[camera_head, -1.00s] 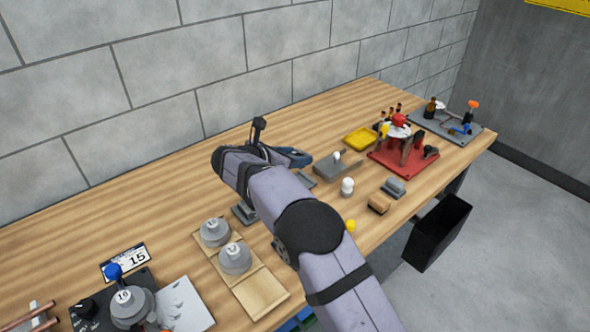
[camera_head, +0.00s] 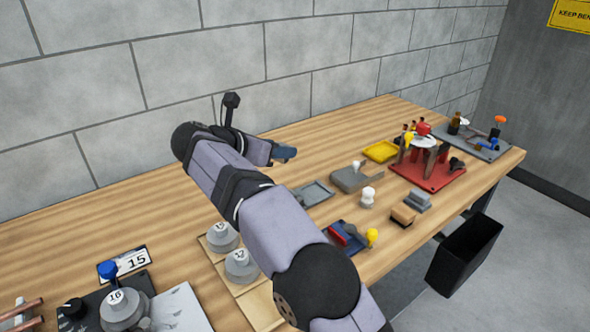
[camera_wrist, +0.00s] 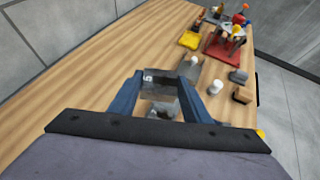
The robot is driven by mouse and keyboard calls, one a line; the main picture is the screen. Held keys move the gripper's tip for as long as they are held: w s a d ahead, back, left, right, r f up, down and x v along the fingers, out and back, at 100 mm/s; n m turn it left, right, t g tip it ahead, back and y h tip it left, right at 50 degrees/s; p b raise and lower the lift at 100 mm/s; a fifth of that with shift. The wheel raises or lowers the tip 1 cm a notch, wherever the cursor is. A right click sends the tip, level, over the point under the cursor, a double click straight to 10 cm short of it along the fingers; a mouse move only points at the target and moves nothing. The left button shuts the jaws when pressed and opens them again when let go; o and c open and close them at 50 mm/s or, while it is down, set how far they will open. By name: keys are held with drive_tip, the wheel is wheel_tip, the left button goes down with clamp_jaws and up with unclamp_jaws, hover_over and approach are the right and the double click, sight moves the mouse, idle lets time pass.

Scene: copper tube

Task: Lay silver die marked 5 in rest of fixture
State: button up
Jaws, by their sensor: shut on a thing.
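My gripper (camera_wrist: 160,90) has blue fingers shut on a silver die (camera_wrist: 157,80), a small shiny block with a mark like a 5 at its upper left. In the head view, my gripper (camera_head: 284,153) is above the bench behind my arm, its jaws pointing right; the die cannot be made out there. A grey block with a pale knob (camera_head: 350,180) stands to the right of my gripper, and a flat grey tray (camera_head: 317,193) lies nearer. I cannot tell which is the fixture. Below the die in the wrist view is a grey metallic shape, partly hidden.
A white bottle-like piece (camera_head: 368,197), a yellow tray (camera_head: 381,151) and a red stand (camera_head: 428,172) are to the right. Dial discs (camera_head: 242,265) marked with numbers stand front left. A blue tray (camera_head: 346,232) lies near the front edge.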

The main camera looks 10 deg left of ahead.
drive_tip(key=s+d+f+m+g+h+b, duration=0.2)
drive_tip(key=s+d+f+m+h+b, duration=0.1)
drive_tip(key=s+d, duration=0.9)
wheel_tip(320, 180, down, 2)
drive_tip(key=shift+s+f+m+h, duration=0.1)
drive_tip(key=shift+s+m+h, duration=0.4)
drive_tip(key=shift+s, duration=0.7)
drive_tip(key=shift+r+p, duration=0.2)
drive_tip(key=shift+p, duration=0.2)
drive_tip(key=shift+a+f+b, duration=0.1)
drive_tip(key=shift+f+b, duration=1.3)
drive_tip(key=shift+f, duration=1.65)
drive_tip(key=shift+p, duration=1.5)
drive_tip(key=shift+f+b, duration=0.45)
drive_tip(key=shift+f, duration=0.7)
drive_tip(key=o, duration=1.6)
